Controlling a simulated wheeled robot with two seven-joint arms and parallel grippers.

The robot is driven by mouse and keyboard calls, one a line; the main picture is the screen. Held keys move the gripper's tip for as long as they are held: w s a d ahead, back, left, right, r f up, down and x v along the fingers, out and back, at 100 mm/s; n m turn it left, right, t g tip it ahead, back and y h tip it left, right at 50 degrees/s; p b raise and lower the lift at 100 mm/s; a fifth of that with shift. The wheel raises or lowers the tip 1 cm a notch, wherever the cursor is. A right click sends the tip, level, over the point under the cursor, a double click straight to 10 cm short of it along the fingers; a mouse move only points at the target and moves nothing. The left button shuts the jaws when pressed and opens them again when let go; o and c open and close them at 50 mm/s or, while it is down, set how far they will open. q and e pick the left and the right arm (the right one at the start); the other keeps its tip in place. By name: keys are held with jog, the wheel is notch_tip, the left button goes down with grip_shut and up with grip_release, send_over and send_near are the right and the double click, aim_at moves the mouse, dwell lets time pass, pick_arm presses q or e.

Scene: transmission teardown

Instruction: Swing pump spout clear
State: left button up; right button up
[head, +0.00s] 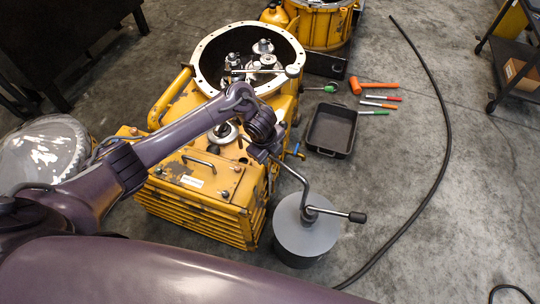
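The pump stands on a round grey drum (290,235) in the lower middle of the head view. Its bent metal spout (299,180) rises from the lid and reaches up and left. A crank handle with a dark grip (357,217) points right from the pump's middle. My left gripper (270,153) is at the upper-left end of the spout, above the right edge of the yellow housing. Its fingers are small and dark here, so I cannot tell whether they are open or shut, or whether they touch the spout. My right gripper is not in view.
The yellow transmission housing (205,190) with its open round bell (208,57) stands left of the drum. A black tray (331,130) and several hand tools lie behind the drum. A long dark hose (446,130) curves over the floor at right. Floor between drum and hose is clear.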

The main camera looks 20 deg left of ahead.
pick_arm(q)
jog(key=shift+f, duration=0.1)
grip_shut()
jog(key=shift+w, duration=0.1)
dwell(0.4)
